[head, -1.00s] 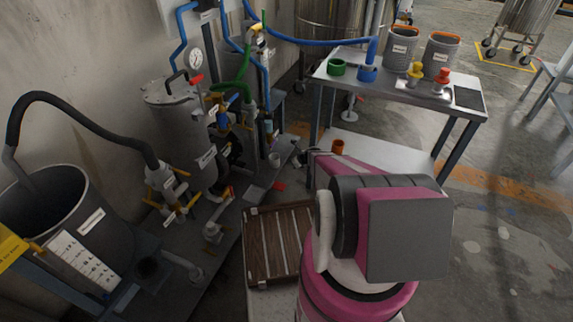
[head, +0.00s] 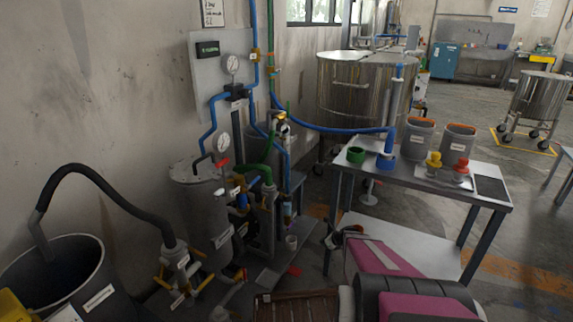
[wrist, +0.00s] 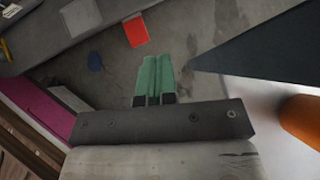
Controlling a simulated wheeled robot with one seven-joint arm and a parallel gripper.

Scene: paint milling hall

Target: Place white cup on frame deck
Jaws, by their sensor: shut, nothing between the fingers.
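A small white cup (head: 291,242) stands upright on the dark frame deck (head: 312,232), beside the pipes and valves, in the head view. The cup does not show in the wrist view. My gripper (wrist: 158,62) has its two green fingers pressed together with nothing between them. In the head view my gripper is at the near end of the table's lower shelf, to the right of the cup and apart from it; its fingers cannot be made out there.
An orange cup (wrist: 302,118) is close on the right in the wrist view. A red patch (wrist: 136,30) lies below my fingers. The table (head: 420,182) to the right holds grey buckets, a green ring, a blue fitting and knobs. A wooden crate (head: 296,306) is in front.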

